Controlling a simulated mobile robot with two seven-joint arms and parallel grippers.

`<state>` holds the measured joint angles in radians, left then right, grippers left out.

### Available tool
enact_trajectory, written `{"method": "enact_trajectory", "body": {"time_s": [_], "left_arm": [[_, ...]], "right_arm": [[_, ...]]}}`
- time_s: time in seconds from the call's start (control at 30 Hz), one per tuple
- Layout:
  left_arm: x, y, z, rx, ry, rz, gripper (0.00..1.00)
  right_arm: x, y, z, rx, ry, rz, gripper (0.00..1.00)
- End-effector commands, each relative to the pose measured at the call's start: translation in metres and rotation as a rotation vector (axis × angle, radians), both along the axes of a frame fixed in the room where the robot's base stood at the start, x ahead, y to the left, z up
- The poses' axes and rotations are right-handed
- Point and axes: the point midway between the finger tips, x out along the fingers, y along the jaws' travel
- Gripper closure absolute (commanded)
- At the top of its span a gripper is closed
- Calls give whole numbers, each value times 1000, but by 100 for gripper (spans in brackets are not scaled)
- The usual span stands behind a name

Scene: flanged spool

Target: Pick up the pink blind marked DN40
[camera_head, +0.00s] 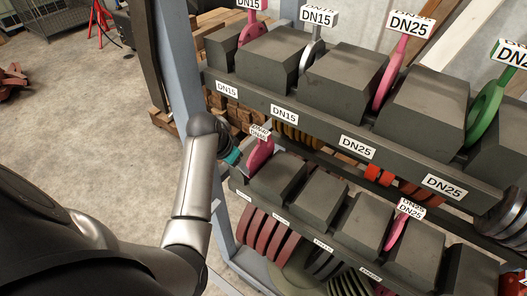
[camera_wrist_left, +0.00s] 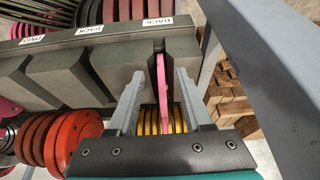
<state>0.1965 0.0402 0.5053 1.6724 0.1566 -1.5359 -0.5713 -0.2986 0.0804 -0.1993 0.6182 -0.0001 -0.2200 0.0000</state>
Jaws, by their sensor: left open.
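A pink blind (camera_head: 260,153) stands in a slot at the left end of the lower rack row. Its tag (camera_head: 259,133) is too small to read surely. In the left wrist view the pink blind (camera_wrist_left: 162,82) shows as a thin upright plate between dark blocks. My left gripper (camera_wrist_left: 162,78) is open, with one finger on each side of the plate and visible gaps. In the head view my left gripper (camera_head: 234,157) is mostly hidden behind its own wrist, just left of the blind. Another pink blind (camera_head: 397,230) stands farther right, its tag seeming to read DN25. My right gripper is not in view.
Dark blocks (camera_head: 276,178) flank the slots. The upper shelf (camera_head: 320,122) overhangs the lower row, with pink, grey and green blinds on it. A blue-grey rack post (camera_head: 180,75) stands close to my left arm. Open floor (camera_head: 95,130) lies left.

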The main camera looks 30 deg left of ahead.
Motion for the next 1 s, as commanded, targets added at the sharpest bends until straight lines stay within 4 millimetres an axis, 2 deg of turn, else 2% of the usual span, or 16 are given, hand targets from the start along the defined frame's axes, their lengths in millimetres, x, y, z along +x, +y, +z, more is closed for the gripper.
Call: {"method": "enact_trajectory", "body": {"time_s": [0.1,0.3,0.5,0.63,0.9,1.0], "left_arm": [[23,-2,0,0,-3,0,50],[50,-4,0,1,-2,0,50],[60,-5,0,2,0,1,50],[68,-5,0,2,-1,1,50],[101,-8,0,1,-1,-1,50],[104,-8,-16,1,1,0,50]], "right_arm": [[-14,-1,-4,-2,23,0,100],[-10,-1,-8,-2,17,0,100],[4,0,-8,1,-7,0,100],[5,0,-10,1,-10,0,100],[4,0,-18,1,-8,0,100],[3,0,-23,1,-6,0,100]]}}
